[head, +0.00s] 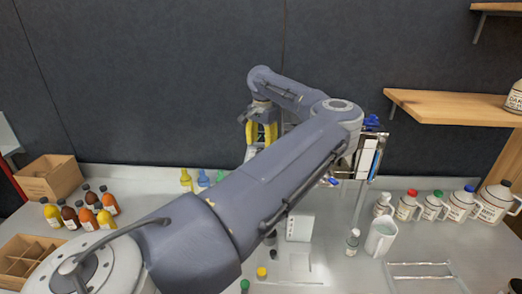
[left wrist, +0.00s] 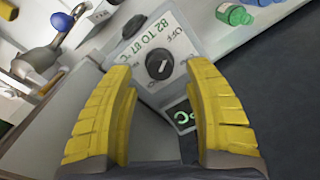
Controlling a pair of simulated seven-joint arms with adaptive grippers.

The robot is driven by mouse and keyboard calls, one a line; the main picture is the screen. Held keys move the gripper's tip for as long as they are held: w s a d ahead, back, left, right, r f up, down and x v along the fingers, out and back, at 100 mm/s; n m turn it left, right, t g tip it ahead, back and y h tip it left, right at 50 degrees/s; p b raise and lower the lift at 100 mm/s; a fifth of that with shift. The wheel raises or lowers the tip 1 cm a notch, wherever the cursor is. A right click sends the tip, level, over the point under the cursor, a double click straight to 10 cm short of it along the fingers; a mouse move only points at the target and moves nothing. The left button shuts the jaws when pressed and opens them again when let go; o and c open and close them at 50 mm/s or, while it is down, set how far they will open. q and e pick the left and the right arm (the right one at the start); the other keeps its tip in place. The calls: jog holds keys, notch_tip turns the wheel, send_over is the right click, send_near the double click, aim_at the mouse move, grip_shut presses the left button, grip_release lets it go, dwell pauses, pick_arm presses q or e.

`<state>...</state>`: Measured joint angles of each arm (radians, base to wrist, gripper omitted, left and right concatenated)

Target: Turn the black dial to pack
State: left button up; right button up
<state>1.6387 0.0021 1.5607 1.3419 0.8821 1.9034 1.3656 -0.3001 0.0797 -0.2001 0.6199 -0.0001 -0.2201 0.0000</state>
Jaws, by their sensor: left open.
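The black dial (left wrist: 159,66) is in the left wrist view, on a grey-white panel (left wrist: 185,43). It has a white mark on its face. The panel reads "OFF" and "82 TO 87 °C"; I cannot make out the word pack. My left gripper (left wrist: 162,72) is open, its two yellow fingers on either side of the dial in the picture, with nothing between them. Whether they touch it cannot be told. In the head view the left gripper (head: 261,131) is in front of the dark wall, and the dial is not visible, likely behind my arm. My right gripper is not in view.
A dark display (left wrist: 184,116) with a green "°C" is below the dial. In the head view, sauce bottles (head: 78,215) are left, and jugs (head: 434,206) and a pitcher (head: 381,237) right.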

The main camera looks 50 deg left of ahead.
pick_arm(q)
jog(key=shift+f, duration=1.35)
jog(key=shift+c, duration=0.4)
grip_shut()
